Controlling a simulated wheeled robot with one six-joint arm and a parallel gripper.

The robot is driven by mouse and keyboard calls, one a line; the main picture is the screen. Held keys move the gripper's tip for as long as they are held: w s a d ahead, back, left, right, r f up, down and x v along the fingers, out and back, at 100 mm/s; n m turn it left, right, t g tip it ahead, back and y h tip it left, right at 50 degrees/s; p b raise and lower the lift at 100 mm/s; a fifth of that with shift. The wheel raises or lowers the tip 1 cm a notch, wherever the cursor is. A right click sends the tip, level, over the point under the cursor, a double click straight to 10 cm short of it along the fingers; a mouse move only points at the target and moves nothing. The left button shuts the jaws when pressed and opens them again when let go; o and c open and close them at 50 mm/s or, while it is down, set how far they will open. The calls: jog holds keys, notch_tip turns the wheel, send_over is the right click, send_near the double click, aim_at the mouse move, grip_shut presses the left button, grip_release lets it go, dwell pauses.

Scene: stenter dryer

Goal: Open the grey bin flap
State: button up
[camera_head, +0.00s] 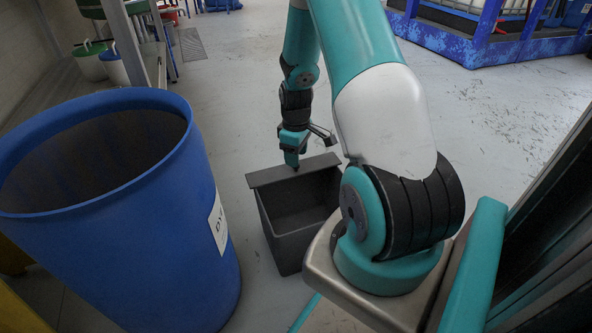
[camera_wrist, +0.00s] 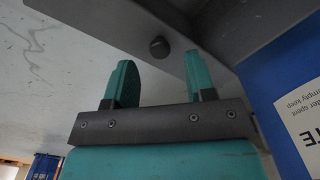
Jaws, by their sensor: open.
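The grey bin (camera_head: 283,237) stands on the floor in the middle of the head view, and its dark inside shows. Its flap (camera_head: 262,178) is a grey panel along the bin's far edge, off the opening; its exact angle is hard to tell. My gripper (camera_head: 292,162) points down at the flap. In the wrist view the flap (camera_wrist: 110,14) crosses the top, with a round dark knob (camera_wrist: 158,47) on it. The knob lies beyond and between the fingertips of my gripper (camera_wrist: 157,72). The fingers are apart and nothing shows between them.
A large blue barrel (camera_head: 120,240) stands close to the left of the bin; its labelled side shows at the right of the wrist view (camera_wrist: 270,85). A shelf rack (camera_head: 130,45) is at the back left. The floor behind and right of the bin is clear.

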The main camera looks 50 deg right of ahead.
jog(key=shift+f+b, duration=0.5)
jog(key=shift+f, duration=0.95)
jog(key=shift+c, duration=0.5)
jog(key=c, duration=0.8)
jog(key=shift+r, duration=0.15)
